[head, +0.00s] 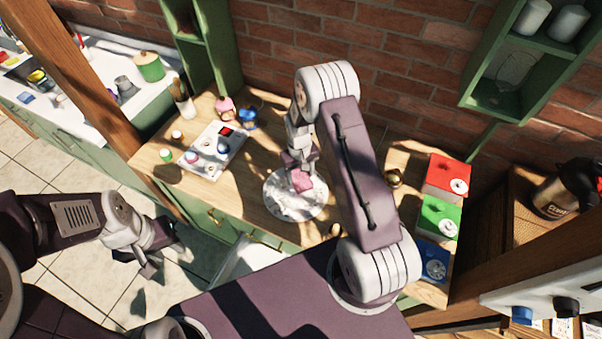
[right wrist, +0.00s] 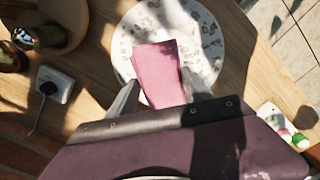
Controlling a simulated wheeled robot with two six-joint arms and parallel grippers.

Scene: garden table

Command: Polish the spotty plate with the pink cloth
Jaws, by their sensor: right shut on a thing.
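The spotty plate (head: 290,207) lies on the wooden table, white with dark spots; it also shows in the right wrist view (right wrist: 207,38). The pink cloth (right wrist: 160,72) is in my right gripper (right wrist: 165,98), over the plate; in the head view the cloth (head: 301,181) is a small pink block over the plate's upper part. My right gripper (head: 299,170) is shut on the cloth. I cannot tell whether the cloth touches the plate. Spots show on the plate on both sides of the cloth. My left gripper (head: 150,262) hangs over the tiled floor, away from the table; its jaw opening is unclear.
A white tray (head: 208,163) with small jars stands left of the plate. Pink (head: 225,108) and blue (head: 247,119) pots stand behind it. Red (head: 447,177), green (head: 438,216) and blue (head: 432,260) boxes stand at right. A white socket block (right wrist: 55,84) lies near the plate.

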